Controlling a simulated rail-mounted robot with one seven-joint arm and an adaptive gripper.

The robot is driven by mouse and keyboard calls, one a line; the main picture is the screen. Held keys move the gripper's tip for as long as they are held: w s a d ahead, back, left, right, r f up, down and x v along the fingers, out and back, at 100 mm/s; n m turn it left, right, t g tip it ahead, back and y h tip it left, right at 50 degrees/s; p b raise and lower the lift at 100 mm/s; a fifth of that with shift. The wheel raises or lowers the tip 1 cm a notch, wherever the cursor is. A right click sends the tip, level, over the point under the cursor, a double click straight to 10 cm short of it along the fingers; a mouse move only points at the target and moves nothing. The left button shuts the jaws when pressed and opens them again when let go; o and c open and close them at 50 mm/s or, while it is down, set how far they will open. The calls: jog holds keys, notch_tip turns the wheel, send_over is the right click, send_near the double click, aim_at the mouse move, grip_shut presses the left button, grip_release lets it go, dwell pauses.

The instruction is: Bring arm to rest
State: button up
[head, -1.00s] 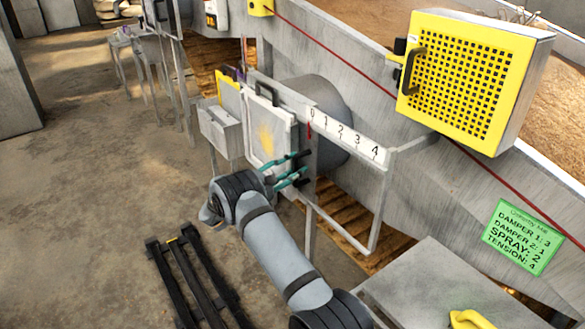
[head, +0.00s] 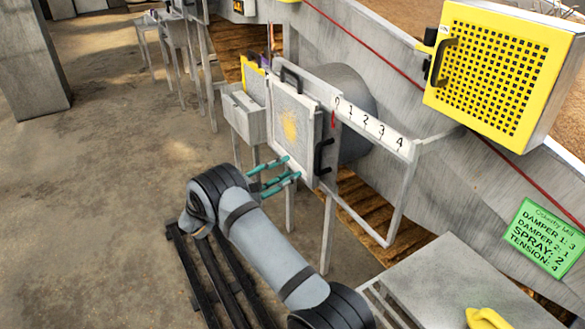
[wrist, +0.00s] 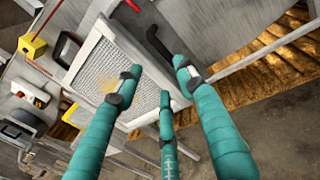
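My gripper (head: 290,168) has teal fingers and shows in the head view at the lower left of a grey sliding panel (head: 289,122) with a yellow patch. Its fingertips are apart from the panel's black handle (head: 323,157), with a gap between. In the wrist view my gripper (wrist: 158,82) has its three fingers spread, with nothing held between them. The mesh panel (wrist: 112,68) lies beyond the fingertips. My arm (head: 268,248) reaches up from the bottom of the head view, bent at the wrist.
A white scale (head: 370,126) numbered 0 to 4 runs right of the panel, its red pointer (head: 333,118) near 0. A yellow perforated box (head: 500,75) is upper right. A green note (head: 541,238) and a grey table (head: 445,285) are right. Open floor (head: 110,180) lies left.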

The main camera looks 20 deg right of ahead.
dwell(0.3)
send_over(316, 173)
jog(key=w, duration=0.2)
jog(key=shift+s+d, duration=0.15)
jog(key=shift+s+f, duration=0.1)
jog(key=shift+s, duration=0.3)
